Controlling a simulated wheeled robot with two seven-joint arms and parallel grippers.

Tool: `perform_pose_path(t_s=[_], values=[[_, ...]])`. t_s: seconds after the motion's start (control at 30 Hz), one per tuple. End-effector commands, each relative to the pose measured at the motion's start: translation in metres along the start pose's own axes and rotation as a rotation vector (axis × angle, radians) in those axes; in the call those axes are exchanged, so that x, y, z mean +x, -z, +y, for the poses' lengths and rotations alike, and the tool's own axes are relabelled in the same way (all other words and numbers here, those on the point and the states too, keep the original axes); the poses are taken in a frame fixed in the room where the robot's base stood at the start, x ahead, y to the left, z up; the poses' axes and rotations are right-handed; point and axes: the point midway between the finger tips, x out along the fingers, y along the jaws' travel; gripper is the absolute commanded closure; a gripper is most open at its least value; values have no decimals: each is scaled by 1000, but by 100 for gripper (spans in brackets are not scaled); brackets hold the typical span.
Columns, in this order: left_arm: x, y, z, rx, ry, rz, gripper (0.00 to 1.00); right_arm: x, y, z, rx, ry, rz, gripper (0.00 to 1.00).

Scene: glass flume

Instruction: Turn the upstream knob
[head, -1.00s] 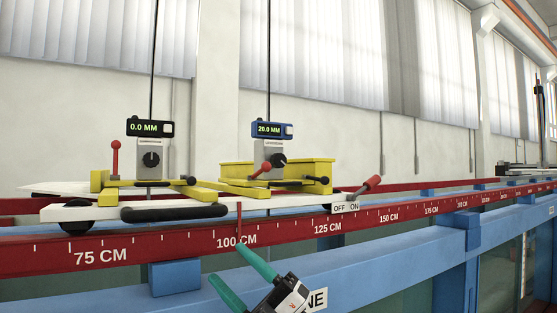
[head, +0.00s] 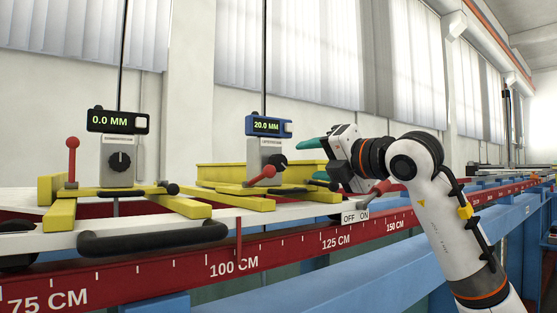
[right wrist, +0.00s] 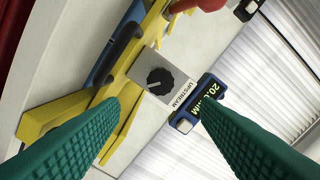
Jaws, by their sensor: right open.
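The upstream knob (head: 278,161) is a black round knob on a grey block below the blue gauge (head: 268,125), which reads 20.0 MM. In the right wrist view the knob (right wrist: 160,81) sits on a plate beside the word UPSTREAM, with a light pointer mark on its face. My right gripper (head: 304,160) is open and empty, to the right of the knob in the head view. In the right wrist view its two green fingers (right wrist: 160,104) stand apart, with the knob showing between and beyond their tips. I see no contact. My left gripper is out of view.
A second knob (head: 120,161) sits under a black gauge (head: 117,121) reading 0.0 MM. A red-tipped lever (head: 380,188) by an OFF/ON sign (head: 355,216) is just below my right gripper. The red scale rail (head: 280,249) runs in front.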

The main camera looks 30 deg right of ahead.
Motion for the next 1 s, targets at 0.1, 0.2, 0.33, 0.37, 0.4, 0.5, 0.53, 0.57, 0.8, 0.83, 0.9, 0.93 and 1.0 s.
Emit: perform_pose_path(t_s=[0.1, 0.2, 0.33, 0.37, 0.4, 0.5, 0.53, 0.57, 0.8, 0.83, 0.9, 0.93, 1.0], values=[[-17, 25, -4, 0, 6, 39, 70, 25, 1, -4, 1, -3, -6, 43], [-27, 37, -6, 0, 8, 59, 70, 47, 1, -4, 1, -3, -8, 43], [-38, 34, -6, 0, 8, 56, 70, 71, 0, -3, 1, -2, -8, 43], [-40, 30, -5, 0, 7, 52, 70, 75, 0, -3, 1, -2, -7, 43], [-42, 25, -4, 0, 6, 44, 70, 81, 0, -3, 0, -1, -6, 43], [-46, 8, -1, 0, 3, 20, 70, 92, 0, -3, 0, 0, -6, 43], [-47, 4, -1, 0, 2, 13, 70, 94, -1, -2, 0, 0, -6, 43], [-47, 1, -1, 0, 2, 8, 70, 96, -1, -2, 0, 1, -6, 43], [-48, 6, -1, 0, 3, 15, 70, 101, -2, 0, -1, 2, -5, 43], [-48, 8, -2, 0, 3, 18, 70, 101, -2, 0, -1, 2, -5, 43], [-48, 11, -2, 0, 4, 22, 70, 100, -2, 0, -1, 2, -5, 43], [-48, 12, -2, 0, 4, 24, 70, 100, -2, 0, -1, 2, -5, 45], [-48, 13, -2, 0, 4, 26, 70, 100, -2, 0, -1, 2, -5, 56]])
